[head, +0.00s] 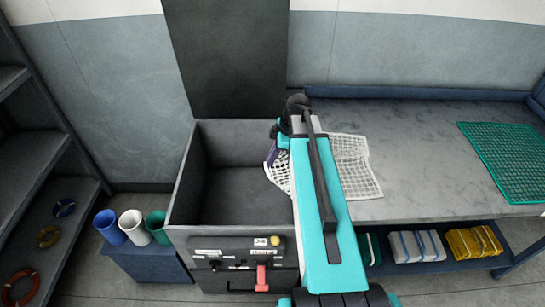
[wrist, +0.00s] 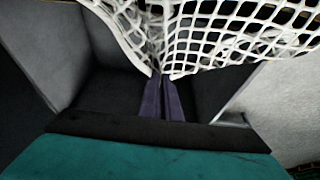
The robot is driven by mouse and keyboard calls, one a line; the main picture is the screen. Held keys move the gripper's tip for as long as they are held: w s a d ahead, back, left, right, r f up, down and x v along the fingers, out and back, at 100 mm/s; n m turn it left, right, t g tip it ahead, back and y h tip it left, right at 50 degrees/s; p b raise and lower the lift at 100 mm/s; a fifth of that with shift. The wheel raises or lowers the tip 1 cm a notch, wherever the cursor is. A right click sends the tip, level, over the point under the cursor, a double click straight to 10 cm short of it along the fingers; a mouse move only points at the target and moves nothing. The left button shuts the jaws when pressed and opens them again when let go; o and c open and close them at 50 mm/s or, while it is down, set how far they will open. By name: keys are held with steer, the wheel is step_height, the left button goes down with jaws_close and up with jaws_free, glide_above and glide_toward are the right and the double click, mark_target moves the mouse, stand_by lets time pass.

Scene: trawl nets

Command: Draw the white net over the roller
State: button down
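The white net (head: 352,165) lies partly flat on the grey table, and another part of it hangs bunched at the table's left edge beside the open grey box (head: 235,190). My gripper (head: 271,156) is over the right side of this box, mostly hidden by my teal arm. In the wrist view, its purple fingers (wrist: 164,100) are close together with the white net (wrist: 225,40) gathered at their tips. The net spreads up from the tips in two drapes. I cannot pick out the roller in either view; my arm covers the table's left edge.
A green net (head: 508,158) lies on the table (head: 430,185) at right. Folded nets sit on the shelf below. The box front carries a panel with a red lever (head: 262,278). Blue, white and green cups (head: 132,227) stand left of it. A dark shelf rack is at far left.

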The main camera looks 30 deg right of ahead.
step_height(320, 180, down, 2)
steer(key=shift+f+b, duration=0.1)
steer(key=shift+b, duration=0.45)
steer(key=c, duration=1.3)
jaws_free()
steer(key=o, duration=0.7)
steer(key=shift+c, duration=0.2)
step_height(320, 180, up, 6)
steer(key=d+g+h+p, duration=0.1)
steer(key=p, duration=0.3)
steer(key=shift+s+h, duration=0.3)
steer(key=shift+h, duration=0.1)
